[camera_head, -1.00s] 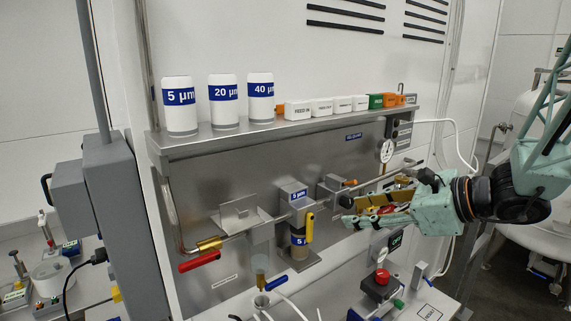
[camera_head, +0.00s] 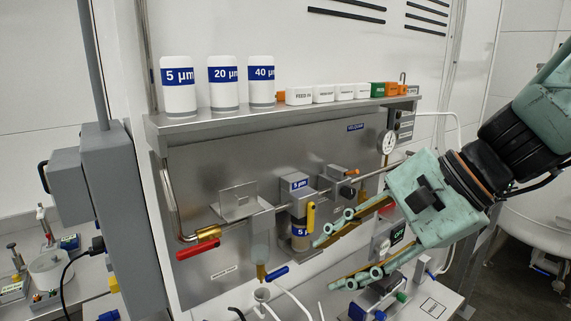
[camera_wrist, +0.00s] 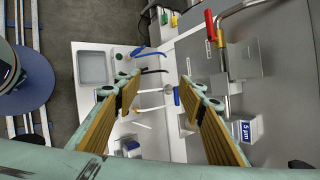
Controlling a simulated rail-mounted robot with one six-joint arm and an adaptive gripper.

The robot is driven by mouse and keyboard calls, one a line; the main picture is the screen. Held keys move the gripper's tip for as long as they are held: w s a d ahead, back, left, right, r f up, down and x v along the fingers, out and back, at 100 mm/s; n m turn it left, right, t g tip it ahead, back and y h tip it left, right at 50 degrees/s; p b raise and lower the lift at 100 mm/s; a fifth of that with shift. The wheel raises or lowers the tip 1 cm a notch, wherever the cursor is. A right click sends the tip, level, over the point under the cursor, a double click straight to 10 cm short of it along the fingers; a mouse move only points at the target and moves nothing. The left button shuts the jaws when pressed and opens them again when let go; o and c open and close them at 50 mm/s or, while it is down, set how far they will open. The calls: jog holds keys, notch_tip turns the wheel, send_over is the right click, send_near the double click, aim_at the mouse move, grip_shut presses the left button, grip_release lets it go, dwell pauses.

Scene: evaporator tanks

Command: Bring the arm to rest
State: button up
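My gripper (camera_head: 328,262) is in front of the steel filter panel (camera_head: 225,160), at the right in the head view. Its two fingers are spread apart with nothing between them, and they point left and a little down. The wrist view also shows the open, empty gripper (camera_wrist: 160,84), with the white bench (camera_wrist: 150,110) below and beyond the fingers. My arm comes in from the right edge of the head view and is bent, clear of the panel as far as I can see. My gripper hides part of the bench and the panel's lower right.
A filter housing labelled 5 µm (camera_head: 297,205) and a red-handled valve (camera_head: 198,249) are on the panel. White filter cartridges (camera_head: 178,86) and label blocks (camera_head: 322,94) stand on the shelf above. A grey box (camera_head: 135,200) is at the left. A white tank (camera_head: 540,225) stands at the right.

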jog(key=s+d+f+n+h+b, duration=0.1)
jog(key=s+d+n+h, duration=0.3)
jog(key=s, duration=0.5)
jog(key=s+d+f+n+h+b, duration=0.2)
jog(key=s+d+n+h+b, duration=0.1)
jog(key=s+d+n, duration=0.5)
jog(key=shift+s+t+h+b, duration=0.4)
jog(key=shift+s+b, duration=0.1)
jog(key=shift+s, duration=0.2)
jog(key=shift+a, duration=0.1)
jog(key=shift+c, duration=0.9)
dwell(2.4)
